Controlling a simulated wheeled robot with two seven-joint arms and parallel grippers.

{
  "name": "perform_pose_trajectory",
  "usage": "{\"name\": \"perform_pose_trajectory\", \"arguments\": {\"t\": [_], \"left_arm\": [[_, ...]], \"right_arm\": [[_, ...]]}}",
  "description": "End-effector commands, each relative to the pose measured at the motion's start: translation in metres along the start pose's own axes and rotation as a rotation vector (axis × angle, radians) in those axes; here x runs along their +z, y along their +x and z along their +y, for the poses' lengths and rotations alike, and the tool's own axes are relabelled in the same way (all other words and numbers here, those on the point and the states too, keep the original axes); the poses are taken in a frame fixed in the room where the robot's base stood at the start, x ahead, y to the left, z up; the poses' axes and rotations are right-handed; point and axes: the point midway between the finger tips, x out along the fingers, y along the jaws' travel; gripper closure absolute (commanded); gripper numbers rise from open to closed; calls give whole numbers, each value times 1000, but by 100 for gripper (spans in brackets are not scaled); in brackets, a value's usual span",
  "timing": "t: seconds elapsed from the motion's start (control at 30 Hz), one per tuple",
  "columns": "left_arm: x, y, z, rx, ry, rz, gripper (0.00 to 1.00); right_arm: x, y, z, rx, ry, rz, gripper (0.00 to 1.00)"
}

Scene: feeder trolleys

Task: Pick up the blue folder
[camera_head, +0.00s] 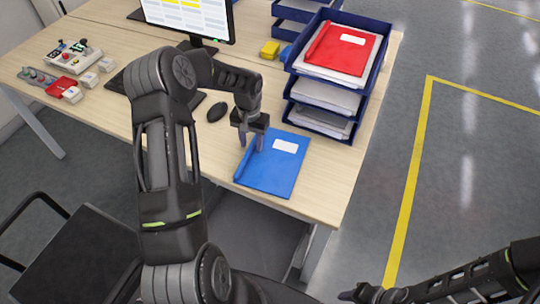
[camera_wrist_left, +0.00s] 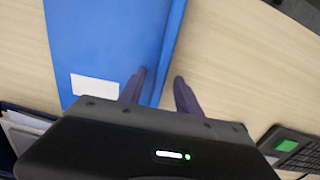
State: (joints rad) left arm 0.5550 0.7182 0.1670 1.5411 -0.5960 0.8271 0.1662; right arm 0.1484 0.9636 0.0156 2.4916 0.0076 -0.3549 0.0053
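The blue folder (camera_head: 274,172) lies flat on the wooden desk (camera_head: 335,190) near its front edge, with a white label on its cover. It also shows in the left wrist view (camera_wrist_left: 108,45). My left gripper (camera_head: 250,143) is above the folder's left side, pointing down with its fingers apart. In the left wrist view the gripper (camera_wrist_left: 160,90) has one finger over the folder and the other beyond its spine edge, over bare desk. I cannot tell whether the fingers touch the folder. My right gripper (camera_head: 365,292) is low at the bottom right, away from the desk; its fingers are unclear.
A blue tray stack (camera_head: 290,68) with papers and a red folder (camera_head: 341,50) stands right behind the folder. A mouse (camera_head: 217,112), keyboard, monitor (camera_head: 190,18) and control box (camera_head: 73,57) are on the desk. A chair (camera_head: 75,250) stands at lower left.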

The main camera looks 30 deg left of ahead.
Motion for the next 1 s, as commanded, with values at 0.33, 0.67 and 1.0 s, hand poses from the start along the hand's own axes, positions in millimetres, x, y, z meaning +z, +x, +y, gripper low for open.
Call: {"name": "perform_pose_trajectory", "arguments": {"t": [0.33, 0.67, 1.0], "left_arm": [[0, 0, 0, 0, 0, 1, 60], [0, 0, 0, 0, 0, 1, 71], [0, 0, 0, 0, 0, 1, 99]], "right_arm": [[0, 0, 0, 0, 0, 0, 64], [0, 0, 0, 0, 0, 0, 64], [0, 0, 0, 0, 0, 0, 64]]}}
